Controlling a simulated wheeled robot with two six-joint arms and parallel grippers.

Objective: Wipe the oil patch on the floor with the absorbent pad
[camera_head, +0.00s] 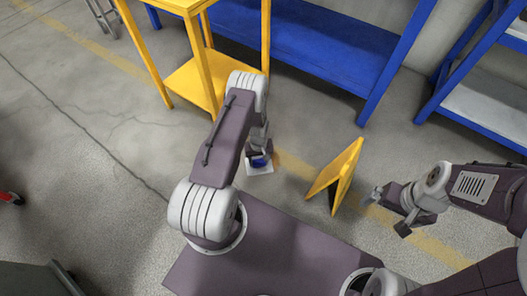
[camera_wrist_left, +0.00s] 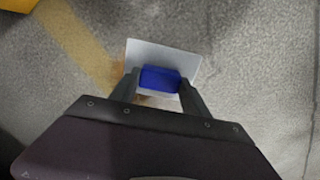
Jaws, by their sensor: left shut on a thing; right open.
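The absorbent pad (camera_head: 262,171) is a flat white square with a blue block handle (camera_head: 259,161) on top. It also shows in the left wrist view (camera_wrist_left: 190,61). My left gripper (camera_wrist_left: 160,82) is shut on the blue handle, one finger on each side. The pad is at or just above the floor; I cannot tell if it touches. A small brownish stain shows at the pad's edge in the left wrist view; most of any oil patch there is hidden by the pad and gripper. My right gripper (camera_head: 388,212) is open and empty, right of the yellow floor sign.
A yellow folding floor sign (camera_head: 337,177) stands right of the pad. A yellow shelved stand (camera_head: 192,83) is behind my left arm. Blue racks (camera_head: 310,38) line the back. A faded yellow floor line passes by the pad. Open concrete lies to the left.

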